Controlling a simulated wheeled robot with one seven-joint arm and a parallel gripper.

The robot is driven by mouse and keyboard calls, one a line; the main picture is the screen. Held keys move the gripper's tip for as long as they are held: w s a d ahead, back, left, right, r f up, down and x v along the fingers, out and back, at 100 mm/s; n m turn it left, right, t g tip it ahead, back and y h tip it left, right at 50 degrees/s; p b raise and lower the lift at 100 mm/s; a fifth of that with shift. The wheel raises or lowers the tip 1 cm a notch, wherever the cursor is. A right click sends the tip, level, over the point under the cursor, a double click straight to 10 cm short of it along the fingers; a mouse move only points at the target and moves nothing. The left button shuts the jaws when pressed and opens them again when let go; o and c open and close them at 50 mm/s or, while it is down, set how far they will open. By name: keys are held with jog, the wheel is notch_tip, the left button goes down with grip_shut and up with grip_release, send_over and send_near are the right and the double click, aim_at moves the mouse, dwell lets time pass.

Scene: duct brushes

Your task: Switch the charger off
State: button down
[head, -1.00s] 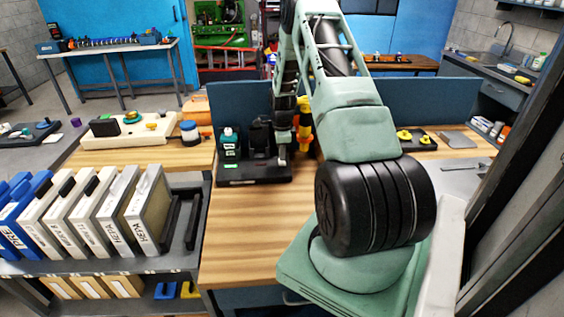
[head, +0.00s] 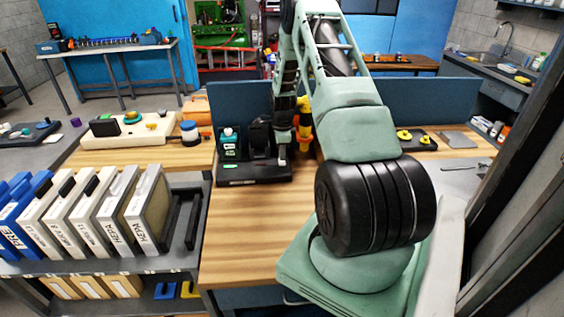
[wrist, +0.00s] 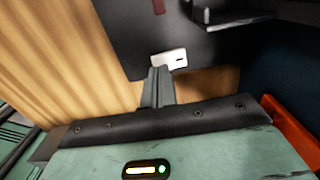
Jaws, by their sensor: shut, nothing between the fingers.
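The black charger (head: 254,174) stands on the wooden bench, with a teal battery pack (head: 229,150) at its left and a dark block (head: 259,138) beside it. In the wrist view the charger's dark top (wrist: 130,30) carries a small white switch (wrist: 169,58) with a dark mark on it. My gripper (head: 282,161) points down over the right part of the charger. In the wrist view my gripper (wrist: 158,72) is shut and empty, its fingertips right by the switch's near edge. I cannot tell whether they touch it. The switch is not clear in the head view.
A yellow and red object (head: 304,128) stands close behind my gripper. A blue divider (head: 430,108) closes the back of the bench. The wood (head: 245,225) in front of the charger is clear. A filter rack (head: 90,215) stands to the left.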

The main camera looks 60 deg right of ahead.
aim_at(282, 163)
jog(key=shift+f+b, duration=0.65)
jog(key=shift+f, duration=0.3)
dwell(0.5)
jog(key=shift+r, duration=0.15)
jog(key=shift+r+p, duration=2.15)
jog(key=shift+r, duration=1.25)
